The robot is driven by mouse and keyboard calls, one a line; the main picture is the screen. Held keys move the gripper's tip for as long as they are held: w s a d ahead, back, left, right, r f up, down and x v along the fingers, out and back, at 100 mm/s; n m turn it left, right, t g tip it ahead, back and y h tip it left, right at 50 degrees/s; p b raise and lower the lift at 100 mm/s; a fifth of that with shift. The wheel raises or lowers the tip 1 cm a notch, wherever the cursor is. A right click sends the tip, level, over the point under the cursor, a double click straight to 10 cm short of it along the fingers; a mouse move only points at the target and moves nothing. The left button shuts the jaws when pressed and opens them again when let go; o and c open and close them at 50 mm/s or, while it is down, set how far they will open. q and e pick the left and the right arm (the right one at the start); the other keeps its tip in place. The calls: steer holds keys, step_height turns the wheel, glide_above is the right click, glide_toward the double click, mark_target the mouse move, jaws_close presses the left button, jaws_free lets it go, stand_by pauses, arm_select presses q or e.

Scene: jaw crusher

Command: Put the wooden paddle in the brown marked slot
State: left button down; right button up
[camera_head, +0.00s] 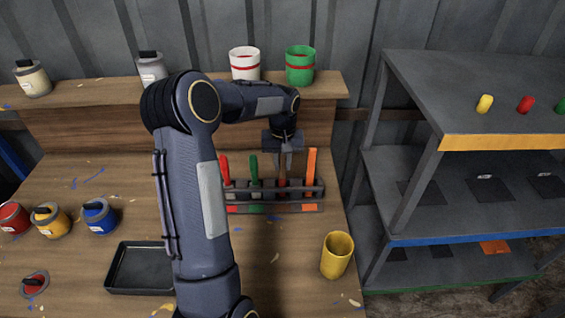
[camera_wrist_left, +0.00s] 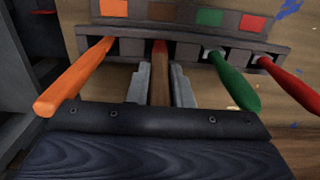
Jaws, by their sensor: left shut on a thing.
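My left gripper (camera_head: 284,157) is shut on the wooden paddle (camera_wrist_left: 160,76), whose brown handle lies between the two fingers. The gripper is over the dark rack (camera_head: 319,190) and points down at it. In the left wrist view the brown mark (camera_wrist_left: 161,13) is on the rack's front, between the orange and green marks. The far end of the paddle is at the opening behind the brown mark (camera_wrist_left: 163,47). How deep it sits there cannot be told. My right gripper is out of view.
An orange-handled tool (camera_head: 311,165) stands on one side of the paddle, with green-handled (camera_head: 254,170) and red-handled (camera_head: 225,170) tools on the other. A yellow cup (camera_head: 337,255) and black tray (camera_head: 135,268) are on the workbench. A grey shelf unit (camera_head: 440,85) stands right.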

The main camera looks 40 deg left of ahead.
arm_select(q)
steer(key=c, duration=1.3)
jaws_free()
step_height(320, 180, up, 11)
steer(key=shift+r, duration=0.7)
steer(key=s+d+r+m+t+h, duration=0.2)
steer(key=s+d+r+m+t, duration=0.15)
steer(key=s+d, duration=0.9)
steer(key=s+d+f+m+t+h, duration=0.1)
steer(key=s+d+f, duration=0.2)
steer(key=s, duration=0.3)
steer(key=s+d+f+m+t, duration=0.1)
steer(key=s+d+f+m, duration=0.1)
steer(key=s+d, duration=0.3)
steer(key=shift+s+f+h, duration=0.4)
steer(key=shift+s+f, duration=0.3)
steer(key=shift+s, duration=0.2)
